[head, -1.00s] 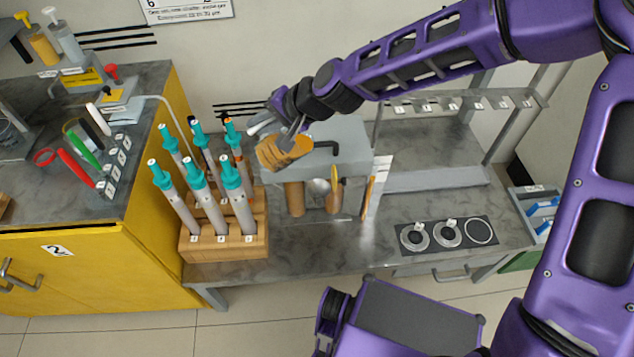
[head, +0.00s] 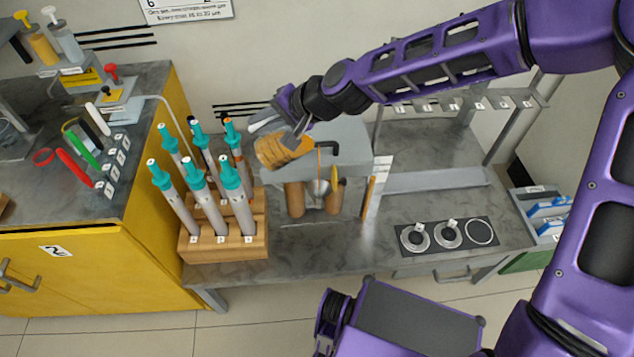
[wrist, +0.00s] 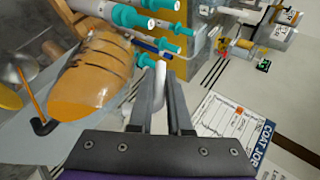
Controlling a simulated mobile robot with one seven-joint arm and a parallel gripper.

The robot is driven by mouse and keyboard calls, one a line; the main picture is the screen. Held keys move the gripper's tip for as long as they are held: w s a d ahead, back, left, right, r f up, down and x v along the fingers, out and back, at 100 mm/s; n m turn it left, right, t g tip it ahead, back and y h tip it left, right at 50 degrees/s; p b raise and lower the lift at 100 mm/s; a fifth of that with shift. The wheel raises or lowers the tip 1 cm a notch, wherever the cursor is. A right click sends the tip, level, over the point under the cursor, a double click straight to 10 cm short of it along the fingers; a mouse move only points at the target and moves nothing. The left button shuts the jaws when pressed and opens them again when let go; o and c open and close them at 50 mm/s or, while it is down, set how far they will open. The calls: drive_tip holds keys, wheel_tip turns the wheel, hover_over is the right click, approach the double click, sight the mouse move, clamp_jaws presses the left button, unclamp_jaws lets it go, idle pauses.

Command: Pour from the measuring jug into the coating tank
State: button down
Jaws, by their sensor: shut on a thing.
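The measuring jug (head: 284,149) is clear and holds amber liquid. It is tilted well over to the right, above the bench beside the teal-topped tools. My gripper (head: 291,128) is shut on its pale handle, which shows between the fingers (wrist: 160,100) in the wrist view. The jug's amber body (wrist: 90,78) also shows there. A thin orange stream (head: 319,161) runs down beside a black hook (head: 328,147) towards a small silver round vessel (head: 319,188). I cannot tell for certain whether that vessel is the coating tank. The stream's landing point is unclear.
A wooden block (head: 225,240) with several teal-topped tools stands close left of the jug. Brown cylinders (head: 295,199) flank the silver vessel. A grey panel (head: 350,145) is behind. A dark plate with round dials (head: 447,235) lies at the right. The bench front is clear.

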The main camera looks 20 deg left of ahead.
drive_tip(key=shift+d, duration=0.15)
drive_tip(key=shift+w+d+r+y, duration=0.1)
drive_tip(key=shift+r+y, duration=0.15)
drive_tip(key=shift+y, duration=0.15)
drive_tip(key=shift+d+b, duration=0.15)
drive_tip(key=shift+b, duration=0.35)
drive_tip(key=shift+w+d+r+y, duration=0.1)
drive_tip(key=shift+r+y, duration=0.1)
drive_tip(key=shift+y, duration=0.1)
drive_tip(key=shift+w+d+b, duration=0.1)
drive_tip(key=shift+b, duration=0.2)
drive_tip(key=shift+d+g, duration=0.1)
drive_tip(key=shift+g, duration=0.2)
drive_tip(key=shift+r+y, duration=0.2)
drive_tip(key=shift+y, duration=0.1)
drive_tip(key=shift+w+d+m+b, duration=0.1)
drive_tip(key=shift+d+m+b, duration=0.05)
drive_tip(key=shift+m+b, duration=0.2)
